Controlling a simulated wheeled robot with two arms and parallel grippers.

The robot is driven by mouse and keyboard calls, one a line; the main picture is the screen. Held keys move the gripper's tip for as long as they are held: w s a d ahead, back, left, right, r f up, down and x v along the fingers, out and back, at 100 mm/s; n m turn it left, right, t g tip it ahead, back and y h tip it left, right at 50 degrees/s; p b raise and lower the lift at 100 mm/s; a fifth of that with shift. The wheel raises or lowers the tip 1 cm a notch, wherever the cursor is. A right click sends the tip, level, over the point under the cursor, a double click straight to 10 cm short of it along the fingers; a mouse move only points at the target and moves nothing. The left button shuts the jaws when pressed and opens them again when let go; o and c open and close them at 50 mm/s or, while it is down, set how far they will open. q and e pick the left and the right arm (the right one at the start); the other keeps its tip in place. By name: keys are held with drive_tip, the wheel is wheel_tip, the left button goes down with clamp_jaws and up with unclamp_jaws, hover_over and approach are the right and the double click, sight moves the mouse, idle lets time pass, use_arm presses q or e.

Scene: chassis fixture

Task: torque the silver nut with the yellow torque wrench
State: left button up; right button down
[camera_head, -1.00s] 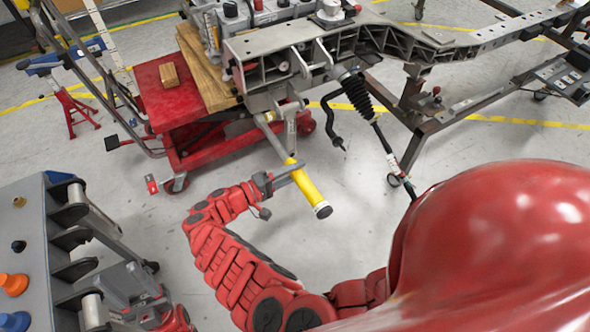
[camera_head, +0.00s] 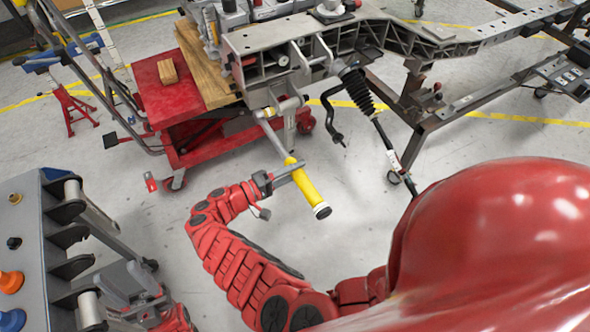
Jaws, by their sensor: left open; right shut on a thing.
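The yellow torque wrench (camera_head: 307,195) slants down and to the right from the chassis (camera_head: 290,45), with its yellow handle nearest me. Its silver shaft and head end are up against the chassis's lower front part. My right gripper (camera_head: 289,174) is shut on the wrench around the upper part of the yellow handle. The silver nut cannot be made out; the wrench head and chassis parts crowd that spot. My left gripper (camera_head: 138,280) is low at the left, beside the grey rack, apart from the wrench and open. Its fingers are hard to see against the rack.
A red lift cart (camera_head: 165,98) with wooden blocks stands left of the wrench. A black-booted rod (camera_head: 378,125) hangs down to the wrench's right. The grey rack (camera_head: 25,225) with orange and blue knobs fills the lower left. Floor below the handle is clear.

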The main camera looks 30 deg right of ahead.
drive_tip(key=shift+d+f, duration=0.1)
drive_tip(key=shift+f+m+b, duration=0.4)
drive_tip(key=shift+f+b, duration=0.25)
drive_tip(key=shift+b, duration=0.3)
drive_tip(key=shift+f, duration=0.15)
drive_tip(key=shift+f+b, duration=0.1)
drive_tip(key=shift+b, duration=0.2)
drive_tip(key=shift+w+f+m+b, duration=0.2)
drive_tip(key=shift+f+m+b, duration=0.3)
drive_tip(key=shift+b, duration=0.35)
drive_tip(key=shift+f, duration=0.15)
drive_tip(key=shift+w+f+b, duration=0.15)
drive_tip(key=shift+f+b, duration=0.35)
drive_tip(key=shift+b, duration=0.6)
